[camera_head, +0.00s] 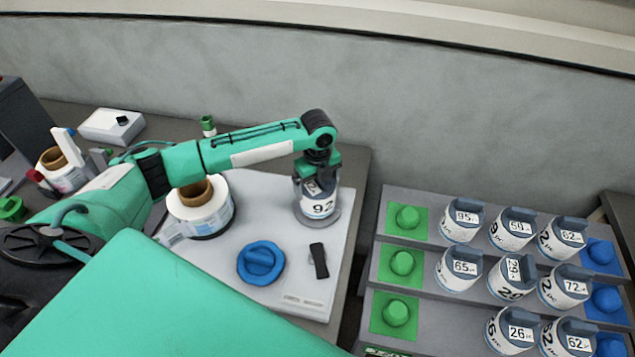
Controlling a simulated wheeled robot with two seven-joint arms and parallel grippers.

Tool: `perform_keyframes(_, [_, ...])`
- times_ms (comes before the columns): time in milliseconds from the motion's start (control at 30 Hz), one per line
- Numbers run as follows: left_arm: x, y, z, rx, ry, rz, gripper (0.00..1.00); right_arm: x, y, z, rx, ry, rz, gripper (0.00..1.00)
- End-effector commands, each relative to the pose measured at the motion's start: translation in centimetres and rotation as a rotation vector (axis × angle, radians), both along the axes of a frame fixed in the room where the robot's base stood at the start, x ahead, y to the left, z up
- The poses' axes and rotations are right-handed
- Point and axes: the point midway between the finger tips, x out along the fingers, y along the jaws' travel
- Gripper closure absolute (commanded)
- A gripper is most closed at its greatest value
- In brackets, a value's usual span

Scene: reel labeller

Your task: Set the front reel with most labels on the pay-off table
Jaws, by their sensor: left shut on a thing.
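A white reel (321,207) marked 92 is at the back right of the light grey machine plate. My left gripper (319,176) is shut on its top from above. The reel is upright over a round grey disc (334,220), which looks like the pay-off table; I cannot tell whether the reel touches it. The front row of the rack (385,342) at the right has a bare place beside its green pad, then reels marked 26 (511,331) and 62 (568,340). My right gripper is not in view.
The rack rows behind hold more labelled reels, including 95 (461,222) and 65 (459,269), between green knobs (402,263) and blue knobs (606,300). A grey wall stands behind.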

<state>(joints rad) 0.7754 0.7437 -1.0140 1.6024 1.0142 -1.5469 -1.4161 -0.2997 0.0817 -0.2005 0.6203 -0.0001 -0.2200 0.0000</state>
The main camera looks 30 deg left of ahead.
Motion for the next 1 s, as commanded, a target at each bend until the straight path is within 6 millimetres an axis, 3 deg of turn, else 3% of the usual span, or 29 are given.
perform_keyframes(800, [0.0, 0.0, -1.3, -0.001, -0.001, 0.000, 0.33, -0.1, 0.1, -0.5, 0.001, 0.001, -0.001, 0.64])
perform_keyframes(833, [0.0, 0.0, -1.2, -0.001, -0.001, 0.000, 0.00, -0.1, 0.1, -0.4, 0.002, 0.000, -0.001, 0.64])
perform_keyframes(1000, [0.0, 0.0, -1.2, 0.000, 0.000, 0.000, 0.00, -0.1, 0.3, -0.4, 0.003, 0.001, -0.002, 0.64])
